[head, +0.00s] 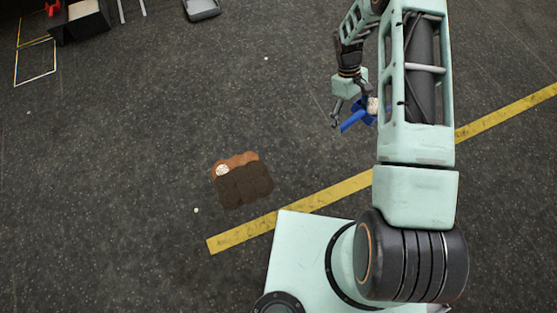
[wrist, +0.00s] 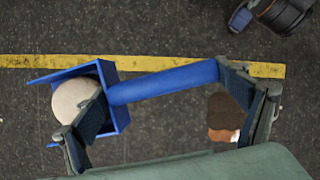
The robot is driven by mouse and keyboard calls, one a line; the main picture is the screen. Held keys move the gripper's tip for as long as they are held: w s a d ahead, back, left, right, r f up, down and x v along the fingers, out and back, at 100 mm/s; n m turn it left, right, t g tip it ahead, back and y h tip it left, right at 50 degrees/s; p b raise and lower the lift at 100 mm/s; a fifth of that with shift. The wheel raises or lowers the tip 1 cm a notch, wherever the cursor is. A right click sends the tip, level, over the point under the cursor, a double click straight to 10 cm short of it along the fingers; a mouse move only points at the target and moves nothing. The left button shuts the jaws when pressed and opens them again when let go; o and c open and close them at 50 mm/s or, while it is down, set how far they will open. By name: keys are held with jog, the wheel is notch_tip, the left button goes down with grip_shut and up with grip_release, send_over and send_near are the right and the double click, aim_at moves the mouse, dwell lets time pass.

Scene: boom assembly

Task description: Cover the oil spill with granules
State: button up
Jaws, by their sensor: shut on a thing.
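My gripper (head: 352,112) is shut on a blue scoop (head: 352,121), with its fingers spread wide along it. In the wrist view the scoop's handle (wrist: 165,80) runs between the fingers, and its blue box-like head is at the left. A rounded pale beige heap of granules (wrist: 74,100) sits in the head. The spill (head: 245,187) lies on the floor to the left of and below the gripper in the head view. It is mostly dark brown, with an orange-brown upper edge and a small white patch (head: 222,170). The spill also shows below the handle in the wrist view (wrist: 228,112).
A yellow floor line (head: 240,235) runs diagonally between the spill and my base. A black case with red and white items (head: 82,22) and a grey tray (head: 202,9) stand at the top. The floor around the spill is clear, with small white specks.

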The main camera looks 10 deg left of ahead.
jog(key=w+a+f+n+t+h+b, duration=0.1)
jog(key=w+a+f+n+b, duration=0.25)
jog(key=f, duration=0.45)
jog(key=w+a+f+n+t+h+b, duration=0.1)
jog(key=w+a+f+n+t+b, duration=0.1)
jog(key=f+n+b, duration=0.45)
jog(key=a+f+n+t+y+b, duration=0.2)
jog(key=a+f+n+b, duration=0.5)
jog(key=f, duration=0.8)
jog(key=a+f+n+t+y+b, duration=0.2)
jog(key=a+f+n+b, duration=0.5)
jog(key=a+f, duration=0.5)
notch_tip(320, 180, down, 4)
jog(key=shift+s+a+r+t+b, duration=0.15)
jog(key=shift+s+a+t+b, duration=0.2)
jog(key=shift+b, duration=0.3)
